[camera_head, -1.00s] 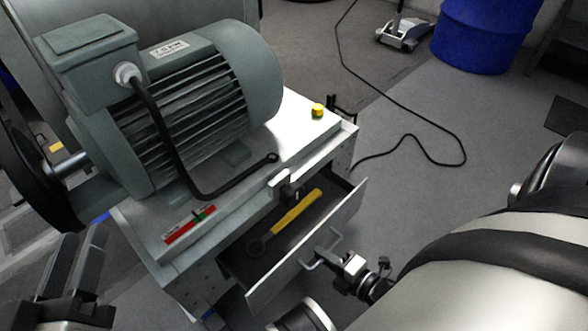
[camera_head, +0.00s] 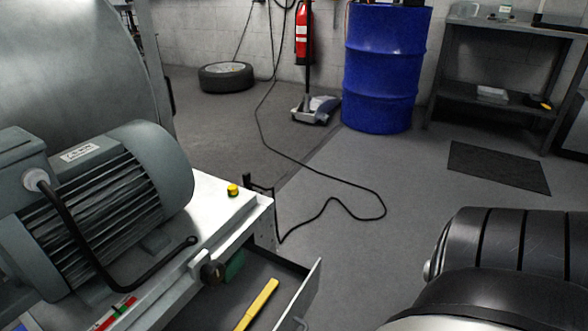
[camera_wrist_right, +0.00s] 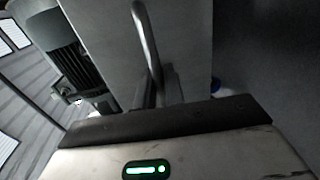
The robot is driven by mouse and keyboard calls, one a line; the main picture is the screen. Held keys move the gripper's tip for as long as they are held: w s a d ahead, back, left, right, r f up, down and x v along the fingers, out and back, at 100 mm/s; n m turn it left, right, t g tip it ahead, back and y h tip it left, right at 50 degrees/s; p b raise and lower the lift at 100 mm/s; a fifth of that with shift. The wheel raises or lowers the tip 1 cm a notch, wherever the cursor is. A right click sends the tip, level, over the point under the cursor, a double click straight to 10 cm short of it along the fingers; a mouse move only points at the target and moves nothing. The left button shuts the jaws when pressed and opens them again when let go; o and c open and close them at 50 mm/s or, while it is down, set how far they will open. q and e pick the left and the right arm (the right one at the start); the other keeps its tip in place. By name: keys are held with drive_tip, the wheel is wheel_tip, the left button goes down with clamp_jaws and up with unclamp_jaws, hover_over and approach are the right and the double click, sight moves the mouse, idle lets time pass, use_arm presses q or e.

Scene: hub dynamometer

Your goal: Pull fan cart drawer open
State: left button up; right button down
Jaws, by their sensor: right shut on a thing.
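The fan cart drawer (camera_head: 301,296) stands open at the bottom of the head view, out from the front of the metal cart (camera_head: 232,207). A yellow-handled tool (camera_head: 259,303) lies in it, and a green item (camera_head: 235,265) shows at its back. The drawer's metal bar handle (camera_wrist_right: 148,40) rises in the right wrist view, above my gripper body. My right gripper (camera_wrist_right: 152,95) is shut on this handle; its fingertips are hard to make out. In the head view my right gripper is below the picture. My left gripper is out of view.
A grey motor (camera_head: 100,205) sits on the cart, with a yellow button (camera_head: 233,190) near the cart's corner. A black cable (camera_head: 330,178) runs across the floor. A blue drum (camera_head: 385,70) and a shelf (camera_head: 500,85) stand at the back. Floor right of the cart is free.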

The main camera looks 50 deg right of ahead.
drive_tip(key=c, duration=1.6)
unclamp_jaws()
drive_tip(key=shift+c, duration=0.2)
